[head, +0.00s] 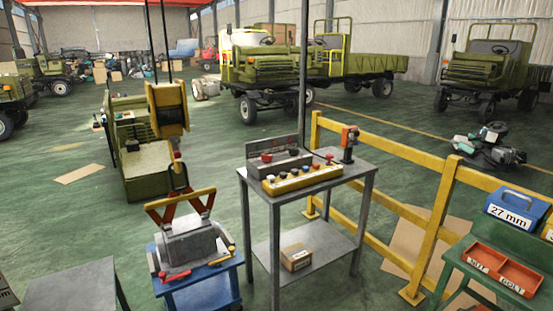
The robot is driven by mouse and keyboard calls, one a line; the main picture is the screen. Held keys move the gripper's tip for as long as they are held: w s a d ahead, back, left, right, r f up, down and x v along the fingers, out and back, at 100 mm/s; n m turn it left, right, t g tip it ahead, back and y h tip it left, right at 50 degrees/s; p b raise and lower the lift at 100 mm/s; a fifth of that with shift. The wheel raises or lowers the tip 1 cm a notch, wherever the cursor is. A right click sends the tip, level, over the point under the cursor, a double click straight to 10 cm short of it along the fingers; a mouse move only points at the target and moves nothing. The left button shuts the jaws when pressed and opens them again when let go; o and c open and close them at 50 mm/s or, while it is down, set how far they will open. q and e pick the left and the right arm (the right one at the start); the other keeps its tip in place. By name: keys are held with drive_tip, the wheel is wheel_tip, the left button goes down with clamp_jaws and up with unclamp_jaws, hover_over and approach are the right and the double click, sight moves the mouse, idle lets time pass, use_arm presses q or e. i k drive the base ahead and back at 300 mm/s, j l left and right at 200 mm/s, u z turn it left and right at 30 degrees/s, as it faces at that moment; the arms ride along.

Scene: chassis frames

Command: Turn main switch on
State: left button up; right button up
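A metal table (318,177) stands in the middle of the head view. On it are a grey control box (274,163) with red knobs on its top and a yellow control panel (300,180) with a row of red, black and light buttons or knobs. An orange and black device (349,141) stands upright at the table's back right corner. I cannot tell which of these controls is the main switch or how it is set. Neither of my grippers shows in the head view.
A yellow railing (443,222) runs behind and right of the table. A blue cart (203,285) with a grey machine part (187,246) stands at the left, under a yellow hoist (167,108). A green table (465,262) with a red tray (500,268) is at the right.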

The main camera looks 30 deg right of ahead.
sight(266, 158)
drive_tip(key=i+l, duration=0.3)
drive_tip(key=l, duration=0.15)
drive_tip(key=i+l, duration=0.65)
drive_tip(key=l, duration=0.25)
drive_tip(key=i+l+u, duration=0.1)
drive_tip(key=i+l, duration=0.25)
drive_tip(key=l, duration=0.15)
